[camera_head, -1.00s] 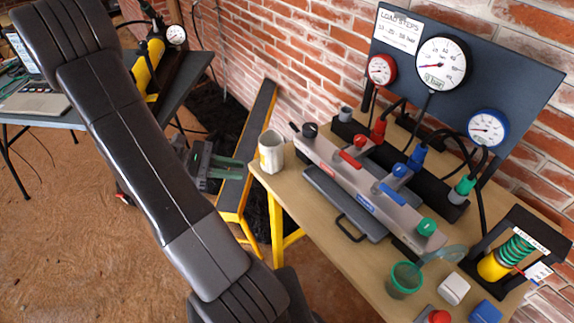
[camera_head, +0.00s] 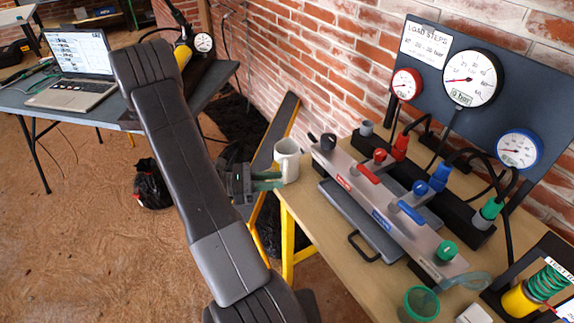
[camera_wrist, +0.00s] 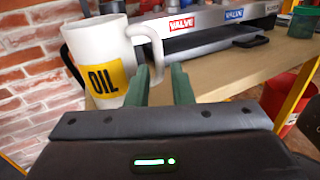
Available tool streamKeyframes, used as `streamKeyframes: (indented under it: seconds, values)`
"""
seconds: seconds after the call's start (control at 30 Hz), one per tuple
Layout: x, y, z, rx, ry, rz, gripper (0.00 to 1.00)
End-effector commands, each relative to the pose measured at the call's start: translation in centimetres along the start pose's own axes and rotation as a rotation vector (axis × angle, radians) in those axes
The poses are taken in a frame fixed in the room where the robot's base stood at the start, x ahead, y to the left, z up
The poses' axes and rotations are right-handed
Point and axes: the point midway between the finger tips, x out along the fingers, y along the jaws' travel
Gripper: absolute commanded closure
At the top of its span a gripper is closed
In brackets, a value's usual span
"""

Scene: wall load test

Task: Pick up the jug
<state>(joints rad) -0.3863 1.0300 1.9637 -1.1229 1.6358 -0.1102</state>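The jug (camera_head: 291,160) is a white mug-like vessel standing upright at the left end of the wooden table (camera_head: 318,243). My gripper (camera_head: 268,181) is at the jug's left side in the head view. In the wrist view my gripper (camera_wrist: 162,75) is open, its two green fingers apart.
A grey valve manifold (camera_head: 345,177) with red, blue and green knobs lies just right of the jug. A gauge panel (camera_head: 530,95) stands behind. A green cup (camera_head: 420,304) is at the table's front. A laptop (camera_head: 75,72) sits on another table. The brick wall is close behind.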

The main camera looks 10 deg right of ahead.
Motion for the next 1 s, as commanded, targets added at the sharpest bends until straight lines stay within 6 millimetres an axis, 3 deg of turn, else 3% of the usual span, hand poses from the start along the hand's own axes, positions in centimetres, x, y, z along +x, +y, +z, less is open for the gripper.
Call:
streamKeyframes:
  seconds: [0.17, 0.5, 0.83, 0.93, 1.0]
  values:
    - [1.0, 0.0, 0.0, -0.001, 0.000, -0.002, 0.79]
    - [5.0, 0.1, -0.2, 0.000, 0.001, -0.002, 0.79]
    - [5.5, 0.1, -0.3, 0.001, 0.001, 0.000, 0.79]
    - [5.5, 0.1, -0.3, 0.001, 0.001, 0.000, 0.97]
    - [5.5, 0.1, -0.3, 0.001, 0.001, 0.000, 1.00]
